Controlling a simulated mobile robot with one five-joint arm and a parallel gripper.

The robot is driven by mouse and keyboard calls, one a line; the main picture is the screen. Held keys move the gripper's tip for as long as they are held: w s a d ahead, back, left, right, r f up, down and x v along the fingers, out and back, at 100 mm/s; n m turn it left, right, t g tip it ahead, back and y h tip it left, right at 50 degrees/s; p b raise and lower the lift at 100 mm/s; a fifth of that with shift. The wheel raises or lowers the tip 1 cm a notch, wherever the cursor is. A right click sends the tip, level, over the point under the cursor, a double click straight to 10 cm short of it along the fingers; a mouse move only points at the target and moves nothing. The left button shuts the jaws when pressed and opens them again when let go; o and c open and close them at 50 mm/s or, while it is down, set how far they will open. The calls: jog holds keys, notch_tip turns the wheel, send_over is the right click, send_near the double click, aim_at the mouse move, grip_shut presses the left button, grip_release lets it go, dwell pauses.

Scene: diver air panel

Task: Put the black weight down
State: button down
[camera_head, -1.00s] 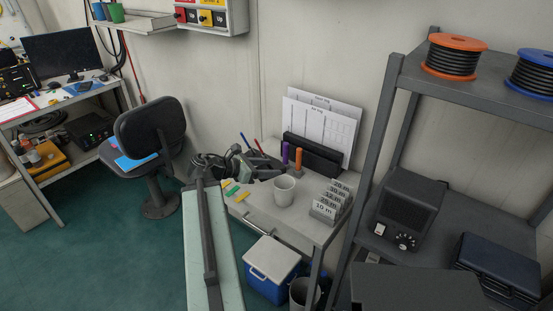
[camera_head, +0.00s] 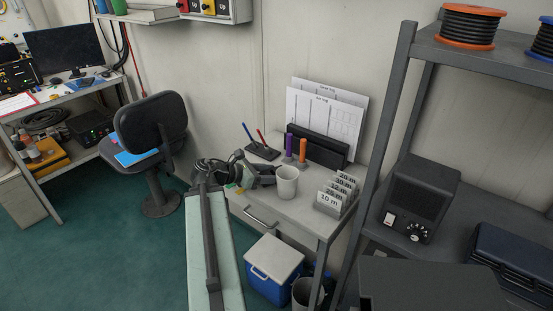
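My gripper (camera_head: 262,174) is over the left part of the small grey desk (camera_head: 257,205), just left of a white cup (camera_head: 287,182). It is dark and small in the view, and my arm covers part of it. I cannot tell whether its fingers are open or shut, or whether they hold something. I cannot make out a black weight apart from the dark gripper. A black pen stand (camera_head: 262,152) with a blue and a red pen is on the desk behind the gripper.
Purple and orange markers (camera_head: 289,147) stand by a black paper holder (camera_head: 319,149) at the back. Numbered cards (camera_head: 330,202) stand at the desk's right. A grey shelf rack (camera_head: 385,160) rises to the right. A blue cooler (camera_head: 272,270) is below the desk front.

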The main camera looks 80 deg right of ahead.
jog(key=c, duration=0.9)
grip_release()
jog(key=shift+w+a+r+p, duration=0.15)
jog(key=shift+w+r+p, duration=0.05)
jog(key=shift+r+p, duration=0.15)
jog(key=p+v, duration=0.1)
jog(key=v, duration=0.2)
jog(key=p+v, duration=0.1)
jog(key=v, duration=0.3)
jog(key=p+v, duration=0.2)
jog(key=v, duration=0.1)
jog(key=shift+w, duration=0.55)
jog(key=shift+w+a+r, duration=0.1)
jog(key=shift+w+a, duration=0.05)
jog(key=shift+w, duration=0.15)
